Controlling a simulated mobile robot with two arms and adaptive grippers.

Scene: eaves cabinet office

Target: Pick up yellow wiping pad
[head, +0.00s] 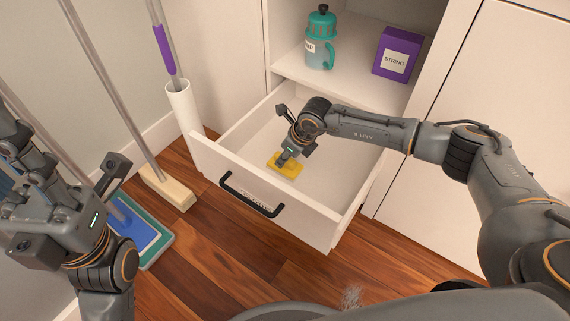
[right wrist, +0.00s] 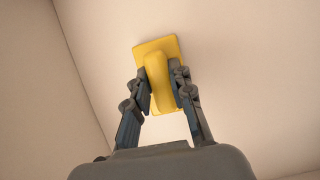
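The yellow wiping pad (head: 287,167) lies on the floor of the open white drawer (head: 330,185). It has a flat square base and a raised rounded handle. My right gripper (head: 283,156) reaches down into the drawer from above, at the pad. In the right wrist view the pad (right wrist: 158,80) shows between the fingertips, and the two fingers (right wrist: 161,85) close against both sides of its handle. The pad appears to rest on the drawer floor. My left gripper (head: 28,160) is at the left edge, away from the drawer; its finger opening is unclear.
The drawer's front panel has a black handle (head: 250,197). To the left are a broom (head: 167,187), a flat mop (head: 140,232) and a white tube (head: 183,108). Wooden floor lies in front.

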